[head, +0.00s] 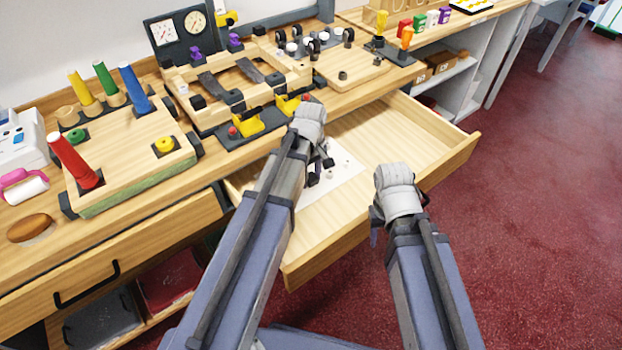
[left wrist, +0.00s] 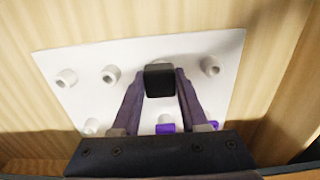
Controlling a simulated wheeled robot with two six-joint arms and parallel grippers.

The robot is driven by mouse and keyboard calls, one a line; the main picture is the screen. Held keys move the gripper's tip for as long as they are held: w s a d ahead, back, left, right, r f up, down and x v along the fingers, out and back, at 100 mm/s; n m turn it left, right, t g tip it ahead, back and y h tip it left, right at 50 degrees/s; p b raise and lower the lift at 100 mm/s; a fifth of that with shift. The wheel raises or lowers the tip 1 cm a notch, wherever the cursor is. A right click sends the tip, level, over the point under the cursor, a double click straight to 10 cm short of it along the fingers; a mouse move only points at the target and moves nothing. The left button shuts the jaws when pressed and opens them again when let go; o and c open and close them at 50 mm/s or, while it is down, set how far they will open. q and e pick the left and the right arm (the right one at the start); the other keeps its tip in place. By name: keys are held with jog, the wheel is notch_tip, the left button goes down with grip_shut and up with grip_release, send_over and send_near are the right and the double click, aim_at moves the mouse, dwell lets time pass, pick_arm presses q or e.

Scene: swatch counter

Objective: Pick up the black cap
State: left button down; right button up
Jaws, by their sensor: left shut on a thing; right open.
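A black cap (left wrist: 160,80) is between the fingertips of my left gripper (left wrist: 160,88) in the left wrist view. The gripper is shut on it, over a white board (left wrist: 85,75) with several round white pegs. In the head view my left gripper (head: 319,170) is over the same white board (head: 345,172) in the open drawer; the arm hides part of the board. My right gripper (head: 399,217) is open and empty near the drawer's front right side. I cannot tell whether the cap still touches a peg.
The drawer (head: 410,125) stands open below the counter, with bare floor around the board. A purple piece (left wrist: 165,128) is on the board, partly hidden by my gripper. The counter holds a wooden board with coloured cones (head: 135,160) and a wooden frame (head: 185,105).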

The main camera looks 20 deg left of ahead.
aim_at(311, 176)
pick_arm(q)
jog(key=shift+r, duration=0.1)
notch_tip(311, 176, up, 10)
jog(key=p, duration=1)
